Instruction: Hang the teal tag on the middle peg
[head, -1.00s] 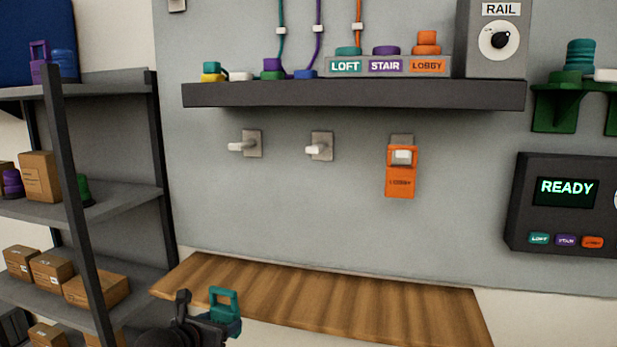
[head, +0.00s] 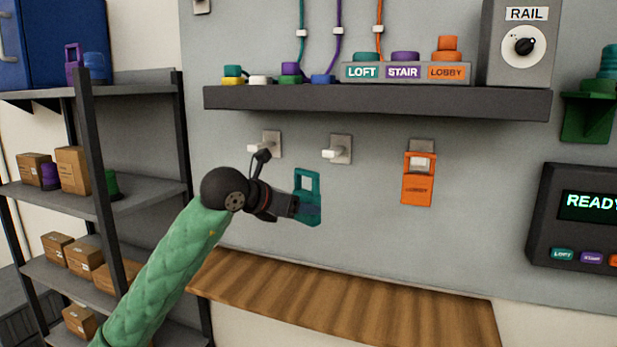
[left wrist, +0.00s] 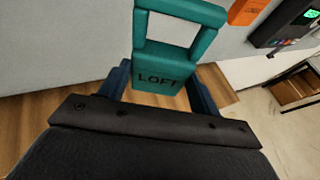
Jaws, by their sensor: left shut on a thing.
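The teal tag (head: 307,198) is held upright by my left gripper (head: 296,207), which is shut on its lower part. The tag's open loop points up, and the left wrist view shows the tag (left wrist: 165,68) with LOFT on its face. The middle peg (head: 338,149) is white, bare and sticks out from a grey plate on the wall. The tag is below and a little left of this peg, apart from it. My right gripper is not in view.
An orange LOBBY tag (head: 417,185) hangs on the right peg. The left peg (head: 265,145) is bare, just above my left wrist. A dark shelf (head: 380,101) with coloured caps runs above the pegs. A wooden ledge (head: 340,300) lies below. A rack (head: 90,200) stands left.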

